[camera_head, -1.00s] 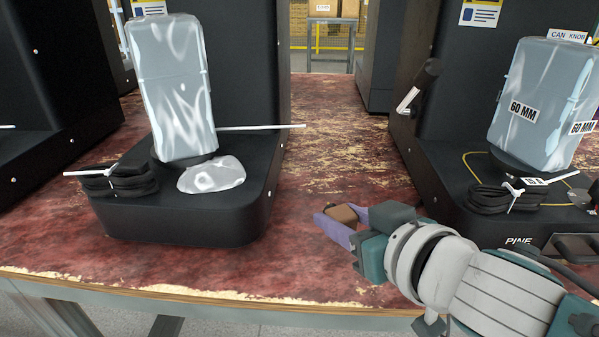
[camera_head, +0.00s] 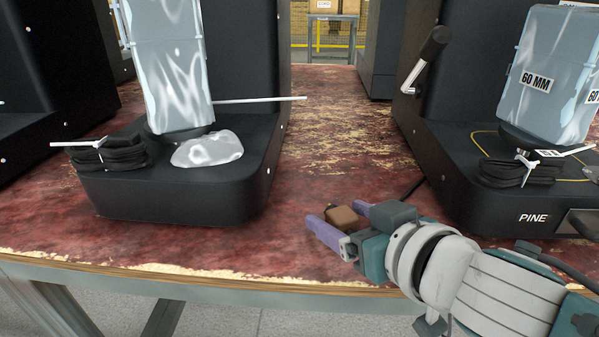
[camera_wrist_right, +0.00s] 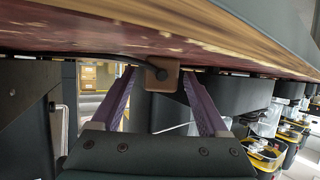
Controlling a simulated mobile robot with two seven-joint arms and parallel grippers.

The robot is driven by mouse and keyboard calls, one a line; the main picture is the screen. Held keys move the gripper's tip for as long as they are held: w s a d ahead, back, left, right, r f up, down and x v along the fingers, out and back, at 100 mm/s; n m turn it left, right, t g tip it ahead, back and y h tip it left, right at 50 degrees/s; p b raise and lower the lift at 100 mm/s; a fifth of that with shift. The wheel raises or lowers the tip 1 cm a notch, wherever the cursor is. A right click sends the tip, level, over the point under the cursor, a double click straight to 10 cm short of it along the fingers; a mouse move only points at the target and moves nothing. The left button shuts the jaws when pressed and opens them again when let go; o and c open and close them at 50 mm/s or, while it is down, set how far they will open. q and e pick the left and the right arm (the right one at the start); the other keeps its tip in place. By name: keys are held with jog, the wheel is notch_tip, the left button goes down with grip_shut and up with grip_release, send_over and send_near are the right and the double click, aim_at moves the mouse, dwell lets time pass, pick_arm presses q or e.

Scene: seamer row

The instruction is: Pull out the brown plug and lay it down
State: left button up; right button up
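The brown plug (camera_head: 342,217) is a small block between the two purple fingers of my right gripper (camera_head: 338,220), above or on the table near its front edge. In the right wrist view the plug (camera_wrist_right: 162,76) sits between the fingertips of the right gripper (camera_wrist_right: 160,82), with a gap on each side. The right gripper is open around it. A dark cable (camera_wrist_right: 100,57) runs from the plug to the left there. I cannot tell for certain whether the plug rests on the table. My left gripper is out of view.
The worn red table (camera_head: 330,130) has bare room between two black seamers. The right seamer (camera_head: 470,195) is marked PINE and bears a coiled cable (camera_head: 518,172). The left one (camera_head: 180,195) holds another coil (camera_head: 108,155) and a clear bag (camera_head: 208,150). A black-handled lever (camera_head: 430,55) juts out.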

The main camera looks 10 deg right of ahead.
jog(key=p+v, duration=0.3)
jog(key=v, duration=0.5)
jog(key=shift+s+r, duration=0.1)
jog(key=shift+s, duration=0.25)
jog(key=shift+s+d+r, duration=0.15)
jog(key=shift+s+r, duration=0.1)
jog(key=shift+s, duration=0.3)
